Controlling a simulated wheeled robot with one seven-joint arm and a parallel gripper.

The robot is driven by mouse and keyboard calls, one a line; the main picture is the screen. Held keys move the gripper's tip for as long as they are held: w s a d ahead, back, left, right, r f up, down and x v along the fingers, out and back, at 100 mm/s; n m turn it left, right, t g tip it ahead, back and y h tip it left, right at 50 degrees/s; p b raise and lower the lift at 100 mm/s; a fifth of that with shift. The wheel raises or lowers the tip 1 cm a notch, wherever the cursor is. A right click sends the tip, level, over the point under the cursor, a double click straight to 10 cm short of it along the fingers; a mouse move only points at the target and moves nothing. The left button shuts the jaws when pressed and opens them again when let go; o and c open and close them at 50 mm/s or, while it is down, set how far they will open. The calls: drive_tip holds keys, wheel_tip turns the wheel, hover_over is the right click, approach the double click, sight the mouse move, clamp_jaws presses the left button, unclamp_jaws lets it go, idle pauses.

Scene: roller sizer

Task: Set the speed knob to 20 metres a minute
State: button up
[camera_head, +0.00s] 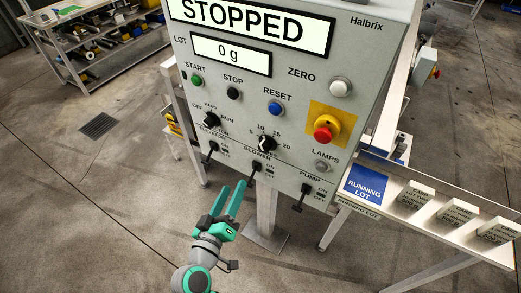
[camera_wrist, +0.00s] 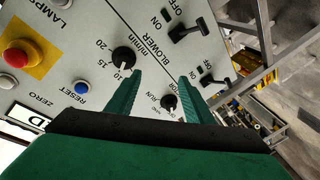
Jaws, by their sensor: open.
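The speed knob (camera_head: 267,144) is a black dial on the grey control panel (camera_head: 350,75), with a scale of 10, 15 and 20 around it. In the wrist view the speed knob (camera_wrist: 123,58) is unobstructed, and its pale mark appears to point near 10. The 20 mark (camera_wrist: 101,44) is on the knob's far side from my fingers. My gripper (camera_head: 232,190) is open and empty, below and left of the knob in the head view. In the wrist view my gripper (camera_wrist: 160,76) has one green finger close beside the knob in the picture; contact is not visible.
A second black selector (camera_head: 211,119) is left of the speed knob. Toggle levers for the blower (camera_head: 256,167) and pump (camera_head: 304,197) stick out below. A red emergency stop (camera_head: 326,129) is to the right. The display (camera_head: 250,22) reads STOPPED. A shelf (camera_head: 440,230) holds labelled blocks.

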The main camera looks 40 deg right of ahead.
sight(262, 149)
drive_tip(key=d+r+m+g+h, duration=0.3)
drive_tip(key=r, duration=0.3)
drive_tip(key=x, duration=1)
drive_tip(key=shift+s+d+f, duration=0.1)
drive_tip(key=shift+s+d, duration=0.05)
drive_tip(key=shift+d, duration=0.35)
drive_tip(key=shift+c, duration=0.2)
drive_tip(key=c, duration=1)
